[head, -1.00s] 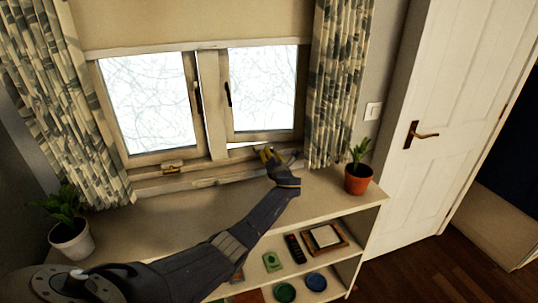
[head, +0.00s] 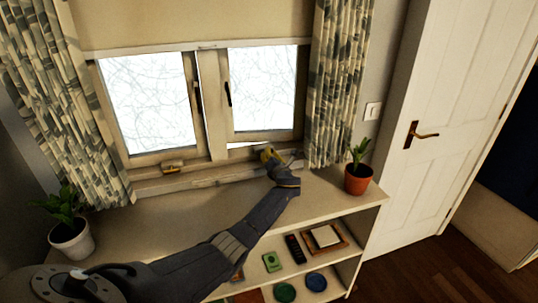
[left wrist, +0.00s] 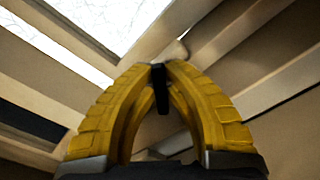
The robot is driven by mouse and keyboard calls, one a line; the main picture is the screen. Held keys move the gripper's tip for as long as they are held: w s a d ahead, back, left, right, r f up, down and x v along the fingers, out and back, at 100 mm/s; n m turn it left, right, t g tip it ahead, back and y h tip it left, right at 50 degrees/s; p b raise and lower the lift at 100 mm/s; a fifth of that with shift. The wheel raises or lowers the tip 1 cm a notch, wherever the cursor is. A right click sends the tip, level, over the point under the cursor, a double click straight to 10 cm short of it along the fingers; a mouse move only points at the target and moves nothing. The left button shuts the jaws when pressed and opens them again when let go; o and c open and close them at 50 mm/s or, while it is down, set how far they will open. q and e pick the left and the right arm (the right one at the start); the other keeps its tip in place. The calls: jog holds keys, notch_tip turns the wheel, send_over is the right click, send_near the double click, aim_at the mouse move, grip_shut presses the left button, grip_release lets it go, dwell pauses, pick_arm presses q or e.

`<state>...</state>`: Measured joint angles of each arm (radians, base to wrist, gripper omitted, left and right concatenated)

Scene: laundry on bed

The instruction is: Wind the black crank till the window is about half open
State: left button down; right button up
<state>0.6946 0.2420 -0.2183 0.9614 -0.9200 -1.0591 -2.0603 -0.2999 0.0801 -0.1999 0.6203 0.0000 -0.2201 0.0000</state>
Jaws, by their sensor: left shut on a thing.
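The window has two panes; the right pane (head: 263,90) stands slightly out of its frame, with a thin bright gap along its bottom edge. The left pane (head: 150,105) looks closed. My left gripper (head: 268,154) is at the sill below the right pane. In the left wrist view its yellow fingertips (left wrist: 158,67) are shut on the black crank (left wrist: 162,92), which shows as a short dark bar between them. In the head view the crank is mostly hidden by the gripper. My right gripper is not in view.
A brass-coloured fitting (head: 172,167) sits on the sill under the left pane. Potted plants stand at the left (head: 70,232) and right (head: 358,172) of the shelf top. A patterned curtain (head: 338,80) hangs close to the right of my gripper.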

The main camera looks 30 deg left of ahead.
pick_arm(q)
jog(key=n, duration=0.4)
jog(key=shift+s+a+r+n, duration=0.1)
jog(key=shift+s+n, duration=0.05)
jog(key=shift+n, duration=0.15)
jog(key=shift+s+a+n, duration=0.1)
jog(key=shift+n, duration=1.7)
jog(key=c, duration=1.7)
grip_release()
jog(key=v, duration=1.2)
